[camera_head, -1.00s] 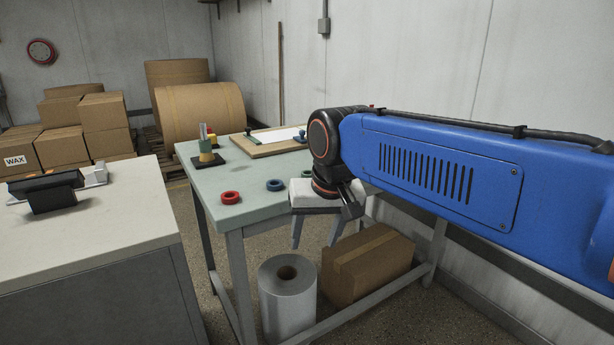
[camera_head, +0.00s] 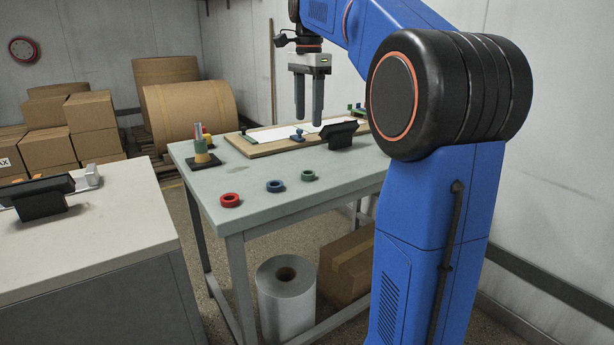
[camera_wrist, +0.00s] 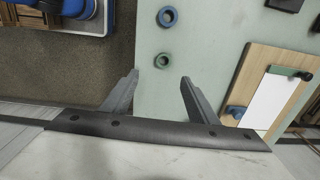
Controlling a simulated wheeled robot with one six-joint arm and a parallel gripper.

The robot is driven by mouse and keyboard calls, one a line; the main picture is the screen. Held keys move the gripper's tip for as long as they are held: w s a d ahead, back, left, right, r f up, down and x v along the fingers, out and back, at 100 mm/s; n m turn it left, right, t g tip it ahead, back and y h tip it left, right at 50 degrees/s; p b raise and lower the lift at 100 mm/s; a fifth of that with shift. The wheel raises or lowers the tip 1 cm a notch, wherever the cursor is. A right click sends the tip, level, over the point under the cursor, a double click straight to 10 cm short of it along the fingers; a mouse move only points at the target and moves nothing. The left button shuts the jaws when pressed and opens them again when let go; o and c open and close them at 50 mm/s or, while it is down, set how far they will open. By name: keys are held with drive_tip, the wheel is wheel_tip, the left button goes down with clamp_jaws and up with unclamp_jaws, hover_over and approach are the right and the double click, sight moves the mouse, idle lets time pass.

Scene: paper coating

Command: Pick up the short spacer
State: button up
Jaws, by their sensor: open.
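Three small rings lie on the pale green table: a red ring (camera_head: 230,201), a blue ring (camera_head: 275,186) and a green ring (camera_head: 308,175). I cannot tell from their look which thing is the short spacer. A stand (camera_head: 231,168) with a dark square base and a yellow-tan piece is at the table's left. My gripper (camera_head: 308,121) hangs above the table, fingers down, open and empty. In the wrist view, the green ring (camera_wrist: 162,60) shows just beyond and between my fingertips (camera_wrist: 159,77), and the blue ring (camera_wrist: 167,16) lies farther out.
A wooden board (camera_head: 266,148) with white paper lies at the table's back, with a blue-knobbed piece (camera_head: 297,137) on it. A black tablet-like device (camera_head: 340,134) stands at the right. A white roll (camera_head: 287,300) and a carton (camera_head: 347,268) are below. A light-topped counter (camera_head: 95,228) is left.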

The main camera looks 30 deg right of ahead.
drive_tip(key=w+d+m, duration=0.1)
hover_over(308, 176)
drive_tip(key=w+d, duration=0.1)
wheel_tip(308, 176, down, 10)
drive_tip(key=f, duration=0.1)
drive_tip(key=shift+w+d+f, duration=0.1)
drive_tip(key=shift+w+f, duration=0.1)
drive_tip(key=shift+f, duration=1.25)
drive_tip(key=shift+w+f, duration=0.15)
drive_tip(key=shift+f, duration=1.3)
drive_tip(key=c, duration=1.1)
